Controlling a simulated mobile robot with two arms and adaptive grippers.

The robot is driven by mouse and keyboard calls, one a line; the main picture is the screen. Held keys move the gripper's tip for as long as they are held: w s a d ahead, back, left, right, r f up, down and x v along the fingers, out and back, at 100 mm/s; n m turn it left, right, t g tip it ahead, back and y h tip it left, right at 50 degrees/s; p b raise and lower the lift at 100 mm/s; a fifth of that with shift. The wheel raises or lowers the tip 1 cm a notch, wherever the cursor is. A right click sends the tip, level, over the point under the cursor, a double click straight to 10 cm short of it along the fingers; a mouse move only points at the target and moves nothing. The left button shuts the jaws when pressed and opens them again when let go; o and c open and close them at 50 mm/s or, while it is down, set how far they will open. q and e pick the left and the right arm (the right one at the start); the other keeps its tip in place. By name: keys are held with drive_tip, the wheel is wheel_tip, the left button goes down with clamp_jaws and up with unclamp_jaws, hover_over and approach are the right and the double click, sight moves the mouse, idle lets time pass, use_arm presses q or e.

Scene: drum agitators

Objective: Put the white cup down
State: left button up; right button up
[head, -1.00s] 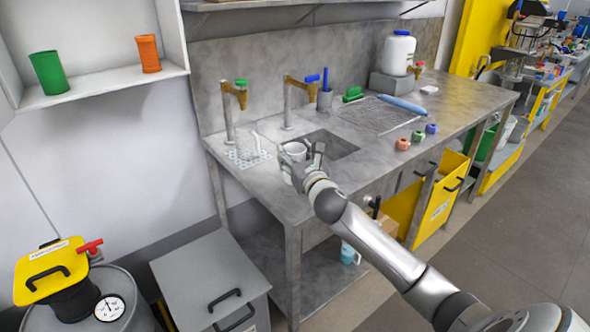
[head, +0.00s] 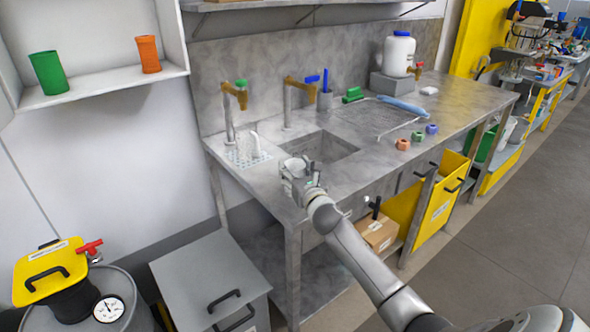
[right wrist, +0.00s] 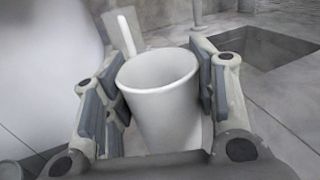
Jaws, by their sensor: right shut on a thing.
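The white cup (head: 294,164) is between the fingers of my right gripper (head: 301,181), over the grey counter (head: 240,180) at the sink's near-left corner. In the right wrist view the cup (right wrist: 160,92) is upright with its rim open and looks empty. The right gripper (right wrist: 158,100) is shut on its sides, one finger on each side. The cup's base is hidden low in that view, so I cannot tell whether it touches the counter. My left gripper is out of view.
The sink basin (head: 322,148) lies just behind the cup. A white perforated mat (head: 248,157) with a white upright item is at left. Two taps stand behind. The counter's front edge is close.

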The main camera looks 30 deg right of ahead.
drive_tip(key=o, duration=0.8)
drive_tip(key=shift+f, duration=0.1)
drive_tip(key=v, duration=1.2)
drive_tip(key=shift+r+b, duration=0.25)
drive_tip(key=shift+b, duration=0.1)
